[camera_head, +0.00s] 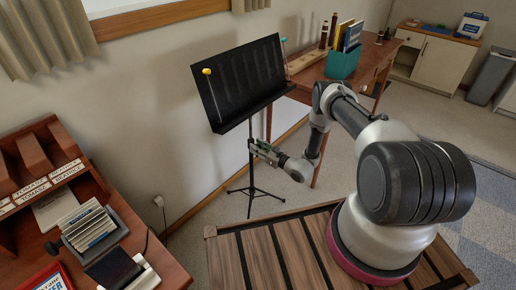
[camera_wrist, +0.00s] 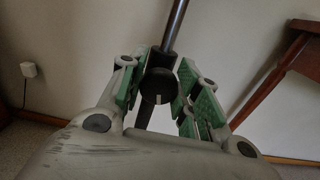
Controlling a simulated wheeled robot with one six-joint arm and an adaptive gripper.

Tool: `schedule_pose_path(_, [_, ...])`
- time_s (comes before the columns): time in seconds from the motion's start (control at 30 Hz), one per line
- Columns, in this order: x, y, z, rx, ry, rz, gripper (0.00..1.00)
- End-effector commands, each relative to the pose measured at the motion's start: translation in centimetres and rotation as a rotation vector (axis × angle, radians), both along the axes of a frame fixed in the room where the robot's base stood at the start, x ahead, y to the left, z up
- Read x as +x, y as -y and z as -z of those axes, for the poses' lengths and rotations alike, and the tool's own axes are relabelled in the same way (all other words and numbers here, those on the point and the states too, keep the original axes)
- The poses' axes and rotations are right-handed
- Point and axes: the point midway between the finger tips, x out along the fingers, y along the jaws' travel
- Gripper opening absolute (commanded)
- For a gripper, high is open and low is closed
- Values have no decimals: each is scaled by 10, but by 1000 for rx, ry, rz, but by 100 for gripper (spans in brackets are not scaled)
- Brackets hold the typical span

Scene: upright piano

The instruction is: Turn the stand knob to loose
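The stand knob (camera_wrist: 158,86) is dark and round with a short pale mark on its face, upright or nearly so. It sits on the dark pole (camera_wrist: 174,25) of the music stand. The black music stand (camera_head: 238,82) stands on a tripod by the wall in the head view. My gripper (camera_wrist: 163,80) has its green-padded fingers to the left and right of the knob, open around it. I cannot tell whether either pad touches it. In the head view my gripper (camera_head: 257,149) is at the stand's pole and the knob is hidden.
A wooden desk (camera_head: 310,75) with a teal box (camera_head: 342,64) stands behind the music stand, to the right. A wooden table (camera_head: 165,258) with books is at the lower left. A wall socket with a plug (camera_wrist: 28,70) is left of the pole.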

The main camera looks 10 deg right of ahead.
Motion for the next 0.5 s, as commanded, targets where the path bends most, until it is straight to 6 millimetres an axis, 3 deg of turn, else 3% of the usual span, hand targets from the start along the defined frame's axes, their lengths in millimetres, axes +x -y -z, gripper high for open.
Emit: schedule_pose_path(0.5, [-1, -1, 0, -225, 163, -1, 8])
